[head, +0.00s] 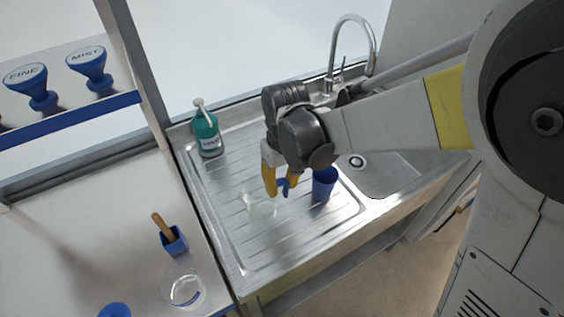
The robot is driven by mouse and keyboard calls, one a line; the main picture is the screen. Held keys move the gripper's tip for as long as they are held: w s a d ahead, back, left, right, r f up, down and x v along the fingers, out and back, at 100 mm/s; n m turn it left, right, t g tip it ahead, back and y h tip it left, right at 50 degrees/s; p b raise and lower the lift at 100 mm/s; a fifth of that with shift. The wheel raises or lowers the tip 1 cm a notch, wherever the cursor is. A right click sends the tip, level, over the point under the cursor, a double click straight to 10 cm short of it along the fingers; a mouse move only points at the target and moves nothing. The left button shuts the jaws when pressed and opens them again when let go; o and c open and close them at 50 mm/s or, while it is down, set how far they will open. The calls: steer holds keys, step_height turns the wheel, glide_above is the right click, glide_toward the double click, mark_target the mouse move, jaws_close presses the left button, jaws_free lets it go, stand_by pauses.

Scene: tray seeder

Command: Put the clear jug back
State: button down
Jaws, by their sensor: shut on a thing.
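The clear jug (260,206) shows as a faint see-through shape just below and left of my gripper (279,188), over the ribbed drainboard. My gripper points down with yellow fingers and is shut on the jug. A small blue part shows at the fingertips; I cannot tell if it belongs to the jug. Whether the jug touches the drainboard is not clear.
A blue cup (324,183) stands close right of my gripper. A teal pump bottle (207,134) is at the back left of the steel sink unit (225,190). On the left counter are a blue holder (173,240) and another clear vessel (186,288).

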mark_target(265, 199)
steer(key=shift+f+b, duration=0.8)
steer(key=shift+f, duration=1.2)
steer(key=shift+f, duration=0.1)
steer(key=c, duration=1.1)
jaws_free()
